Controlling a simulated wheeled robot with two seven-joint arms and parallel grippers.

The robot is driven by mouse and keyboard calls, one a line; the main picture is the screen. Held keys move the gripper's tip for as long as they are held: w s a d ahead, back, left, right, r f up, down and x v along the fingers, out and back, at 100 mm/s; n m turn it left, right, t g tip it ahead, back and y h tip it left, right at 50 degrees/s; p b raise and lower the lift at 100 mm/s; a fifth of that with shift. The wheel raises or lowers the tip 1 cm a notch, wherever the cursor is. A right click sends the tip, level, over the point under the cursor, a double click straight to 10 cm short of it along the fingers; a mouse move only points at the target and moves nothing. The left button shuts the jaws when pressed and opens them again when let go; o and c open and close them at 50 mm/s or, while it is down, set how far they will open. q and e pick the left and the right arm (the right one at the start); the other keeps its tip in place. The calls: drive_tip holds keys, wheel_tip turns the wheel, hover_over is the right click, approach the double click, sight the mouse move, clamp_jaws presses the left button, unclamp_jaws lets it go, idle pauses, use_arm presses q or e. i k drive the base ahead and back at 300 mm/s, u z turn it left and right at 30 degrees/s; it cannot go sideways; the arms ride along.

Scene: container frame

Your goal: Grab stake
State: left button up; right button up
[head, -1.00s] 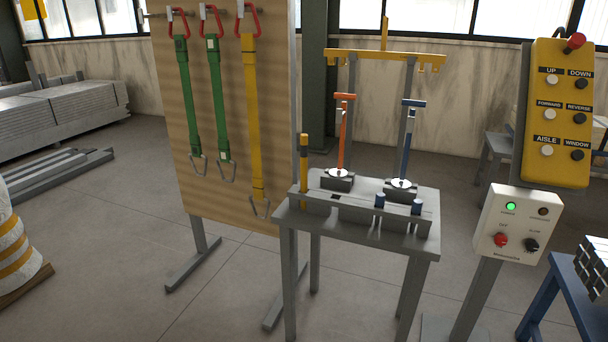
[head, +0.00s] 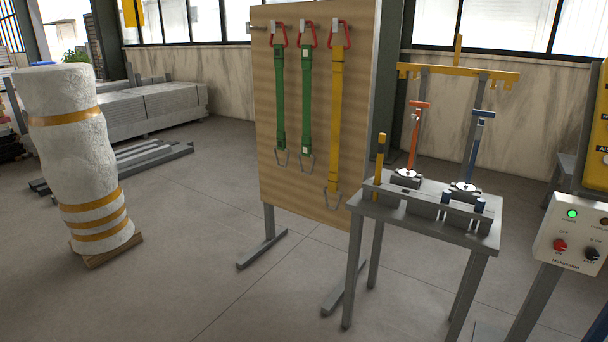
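A small grey metal table (head: 425,228) stands right of centre in the head view. A yellow post with a dark band (head: 380,160) stands upright at its left end, in a grey rack (head: 425,205) along the front edge. I cannot tell which of these is the stake. Behind them, an orange T-handled tool (head: 415,138) and a blue T-handled tool (head: 475,145) stand upright on dark bases. Neither of my grippers is in view.
A wooden board (head: 270,190) with green and yellow hanging straps stands left of the table. A wrapped white column (head: 75,150) stands at far left. A control box (head: 570,232) is at right. Floor in the left foreground is clear.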

sight(381, 143)
drive_tip(key=u, duration=0.9)
drive_tip(key=i, duration=2.4)
drive_tip(key=z, duration=0.5)
